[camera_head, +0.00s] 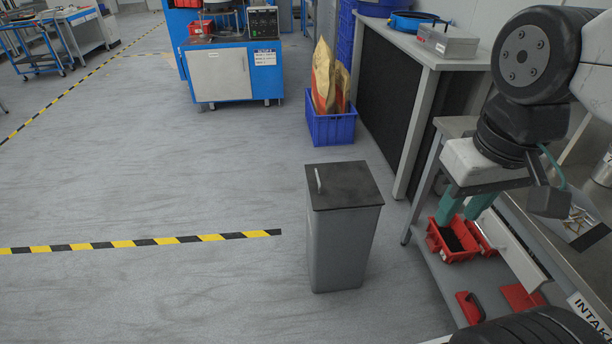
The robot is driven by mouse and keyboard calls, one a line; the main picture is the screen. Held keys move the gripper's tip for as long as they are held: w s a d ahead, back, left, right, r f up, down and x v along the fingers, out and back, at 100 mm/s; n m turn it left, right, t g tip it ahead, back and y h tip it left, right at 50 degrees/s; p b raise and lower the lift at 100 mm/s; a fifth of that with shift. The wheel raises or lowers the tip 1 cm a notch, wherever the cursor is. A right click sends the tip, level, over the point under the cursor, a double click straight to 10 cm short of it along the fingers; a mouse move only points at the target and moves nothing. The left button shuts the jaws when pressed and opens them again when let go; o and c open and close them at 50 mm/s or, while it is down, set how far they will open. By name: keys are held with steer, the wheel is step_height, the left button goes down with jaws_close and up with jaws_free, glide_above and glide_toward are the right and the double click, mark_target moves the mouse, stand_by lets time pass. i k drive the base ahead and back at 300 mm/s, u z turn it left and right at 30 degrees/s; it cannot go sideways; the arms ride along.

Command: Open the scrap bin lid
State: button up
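The scrap bin (340,245) is a tall grey bin standing upright on the floor at the centre right. Its dark lid (347,187) lies flat and closed on top. A light bar handle (318,180) sits near the lid's left edge. My gripper (458,218) hangs at the right, well to the right of the bin and apart from it. Its two teal fingers point down and are spread, with nothing seen between them.
A steel bench (563,233) marked INTAKE stands at the right, with red bins (450,240) on its lower shelf. A blue crate (331,129) holding paper sacks is behind the scrap bin. Yellow-black floor tape (140,243) runs left of it. Floor at left and front is clear.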

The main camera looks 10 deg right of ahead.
mark_target(350, 185)
steer(key=u, duration=0.45)
steer(key=i, duration=1)
steer(key=z, duration=0.55)
